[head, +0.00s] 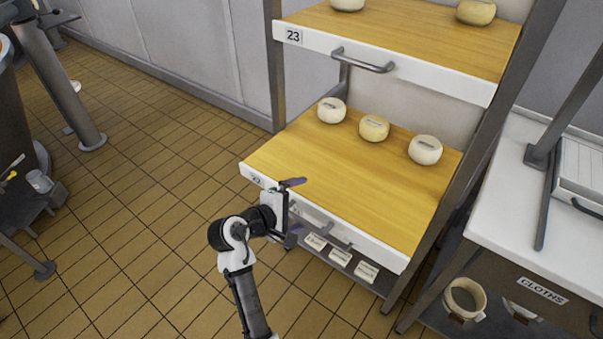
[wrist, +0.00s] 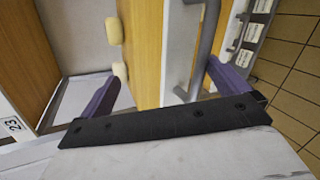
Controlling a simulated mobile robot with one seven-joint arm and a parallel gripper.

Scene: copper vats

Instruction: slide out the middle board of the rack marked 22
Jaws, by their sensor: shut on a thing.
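The middle board (head: 350,190) has a yellow wood top, a white front edge and a grey handle (head: 326,234). Its front left corner covers the foot of the rack's left post. A label (head: 257,180) on that edge is too small to read surely. Three pale cheeses (head: 374,128) stand toward its back. My gripper (head: 293,206) is at the board's front edge, one purple finger above and one below. In the wrist view the handle (wrist: 207,50) and the board's white front (wrist: 178,50) lie between the fingers. The exact contact is hard to see.
The upper board (head: 400,35), marked 23, has its own handle and cheeses. Pale packets (head: 340,256) sit low under the middle board. A white counter (head: 500,190) with a CLOTHS label stands right. The tiled floor (head: 130,190) left of the rack is open.

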